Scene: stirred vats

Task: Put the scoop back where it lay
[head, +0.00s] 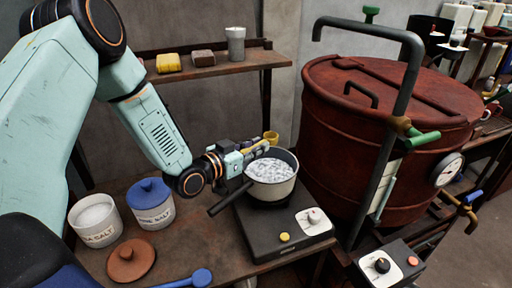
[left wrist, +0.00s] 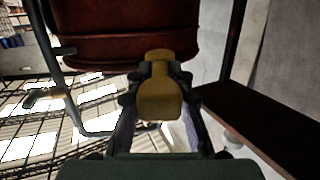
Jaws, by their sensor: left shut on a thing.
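My left gripper (head: 254,152) is shut on a mustard-yellow scoop (head: 271,137), held in the air by the back left rim of the pot. The scoop's small cup shows just beyond the fingertips. In the left wrist view the yellow scoop (left wrist: 158,98) sits between the two fingers of the left gripper (left wrist: 160,82). The fingers hide part of it. A blue scoop or spoon (head: 200,278) lies on the bench at the bottom edge, partly cut off. My right gripper is not in view.
A pot (head: 284,192) with white contents stands on a black hotplate (head: 265,242). Left are an open salt tub (head: 96,236), a blue-lidded tub (head: 153,217) and a loose brown lid (head: 131,262). A rusty vat (head: 345,135) and bent pipe (head: 408,75) stand right; a shelf (head: 215,67) is behind.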

